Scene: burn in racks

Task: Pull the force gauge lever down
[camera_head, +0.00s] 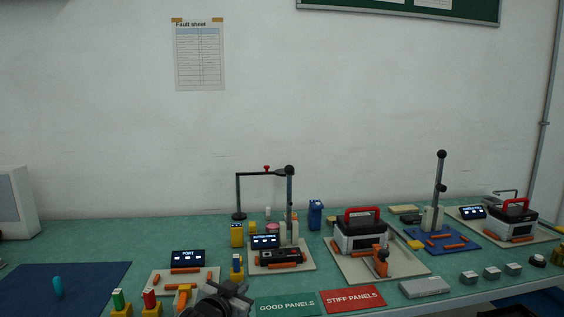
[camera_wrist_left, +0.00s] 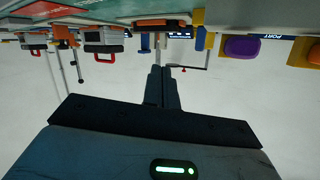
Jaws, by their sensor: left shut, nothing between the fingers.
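A test stand (camera_head: 289,205) with a dark ball on top stands behind the button force display (camera_head: 265,241). Farther right, a dark upright lever (camera_head: 441,175) with a ball tip rises from a blue mat. I cannot tell which belongs to the force gauge. My left gripper (camera_head: 232,290) is low at the front, apart from both. In the upside-down left wrist view its fingers (camera_wrist_left: 162,88) are shut and empty, and the upright lever (camera_wrist_left: 78,66) shows beyond. My right gripper is not in view.
A black and grey case with a red handle (camera_head: 362,232) stands right of the test stand. Green and red panel signs (camera_head: 354,298) lie at the front. A port display (camera_head: 188,257) and several coloured blocks stand to the left.

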